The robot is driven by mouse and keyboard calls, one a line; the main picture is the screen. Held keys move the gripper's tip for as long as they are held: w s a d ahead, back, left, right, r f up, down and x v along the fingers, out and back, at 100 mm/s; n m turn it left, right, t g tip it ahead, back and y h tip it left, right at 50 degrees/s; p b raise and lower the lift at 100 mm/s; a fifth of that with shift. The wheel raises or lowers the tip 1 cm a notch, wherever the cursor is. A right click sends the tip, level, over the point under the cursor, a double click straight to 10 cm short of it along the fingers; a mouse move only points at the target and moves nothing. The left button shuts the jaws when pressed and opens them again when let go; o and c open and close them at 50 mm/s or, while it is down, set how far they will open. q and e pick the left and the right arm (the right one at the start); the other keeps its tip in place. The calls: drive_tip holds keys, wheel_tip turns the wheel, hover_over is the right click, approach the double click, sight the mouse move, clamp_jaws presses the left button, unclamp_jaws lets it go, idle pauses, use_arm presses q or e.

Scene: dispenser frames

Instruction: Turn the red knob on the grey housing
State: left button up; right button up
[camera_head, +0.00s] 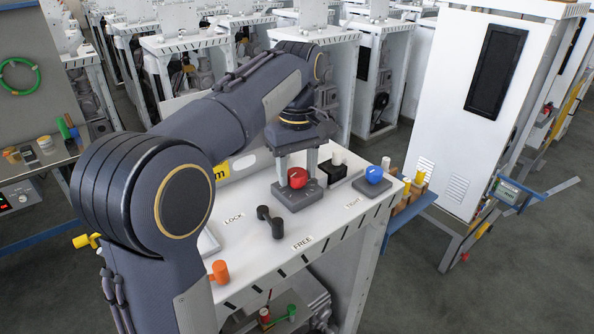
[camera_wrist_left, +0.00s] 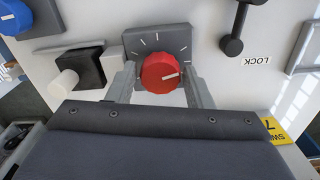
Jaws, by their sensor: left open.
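The red knob (camera_head: 297,178) sits on a grey housing (camera_head: 299,196) on the white bench top. In the left wrist view the red knob (camera_wrist_left: 161,73) shows a white pointer line, and the grey housing (camera_wrist_left: 176,41) has white tick marks around it. My left gripper (camera_head: 296,165) reaches down over the knob from above. In the left wrist view my left gripper (camera_wrist_left: 160,85) is open, with one finger on each side of the knob. Whether the fingers touch the knob, I cannot tell. My right gripper is not in view.
A blue knob (camera_head: 374,174) on a grey base stands to the right. A black block (camera_head: 342,177) with a white knob is close behind the housing. A dark lever (camera_head: 271,222) lies in front, near the LOCK and FREE labels. An orange knob (camera_head: 219,271) is at the front left.

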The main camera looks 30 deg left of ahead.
use_arm(q)
drive_tip(key=shift+f, duration=0.2)
drive_tip(key=c, duration=0.7)
drive_tip(key=shift+s+r+m+p, duration=0.1)
drive_tip(key=shift+r+m+p, duration=0.2)
drive_tip(key=shift+m+p, duration=1.15)
drive_tip(key=shift+m, duration=0.25)
drive_tip(key=shift+f+m, duration=0.3)
drive_tip(key=shift+m, duration=0.6)
